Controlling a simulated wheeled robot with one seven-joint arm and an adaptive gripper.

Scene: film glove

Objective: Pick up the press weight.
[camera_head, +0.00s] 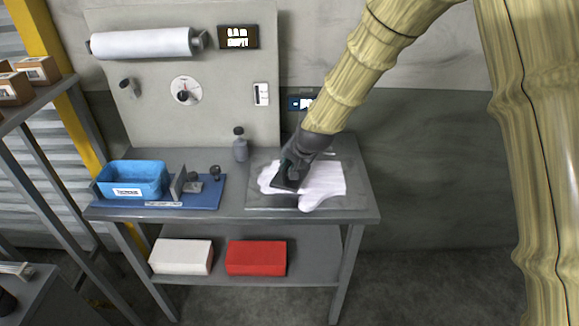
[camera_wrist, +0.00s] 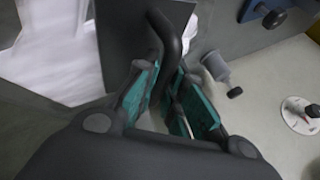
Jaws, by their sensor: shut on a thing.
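The press weight is a dark flat plate (camera_head: 287,183) with a curved black bar handle. It is at the left part of a white, glove-shaped film piece (camera_head: 325,180) on the grey workbench. In the wrist view the handle (camera_wrist: 167,35) rises from the plate and runs between the teal finger pads. My gripper (camera_head: 297,168) is shut on that handle; it also shows in the wrist view (camera_wrist: 166,78). The gripper hides part of the weight in the head view. I cannot tell whether the plate touches the film.
A small grey bottle (camera_head: 240,148) stands left of the film. Further left are a blue bin (camera_head: 135,178) and a blue board (camera_head: 210,192) with a dark fixture. A back panel (camera_head: 225,90) with a white roll and dial rises behind. White and red boxes (camera_head: 256,257) sit below.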

